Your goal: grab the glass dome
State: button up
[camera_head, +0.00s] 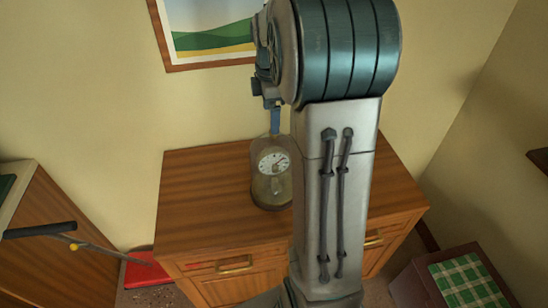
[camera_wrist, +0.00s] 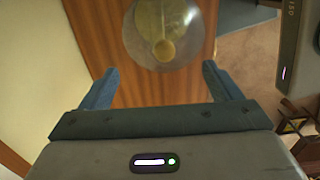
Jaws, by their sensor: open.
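The glass dome (camera_head: 258,152) stands upright on the wooden cabinet in the head view. It covers a clock with a white dial (camera_head: 272,162). In the wrist view the round dome (camera_wrist: 188,50) shows from above, with a brassy clock part inside. My gripper (camera_wrist: 164,78) is open, its two blue fingers apart, with the dome ahead of the gap between them and a little right of centre. In the head view a blue finger (camera_head: 275,121) is just above the dome's top. My arm hides part of the dome's right side. I cannot tell whether a finger touches the glass.
The wooden cabinet (camera_head: 205,200) has a clear top left of the dome. A framed picture (camera_head: 210,30) hangs on the wall behind. A red object (camera_head: 146,268) lies on the floor at left. A box with a green checked cloth (camera_head: 468,282) stands at lower right.

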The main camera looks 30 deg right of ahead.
jog(key=f, duration=0.1)
jog(key=f+p, duration=0.1)
jog(key=f, duration=0.1)
jog(key=s+f, duration=0.1)
jog(key=f, duration=0.1)
jog(key=shift+d+f, duration=0.25)
jog(key=shift+w+f+p, duration=0.1)
jog(key=shift+f+p, duration=0.2)
jog(key=shift+f, duration=0.15)
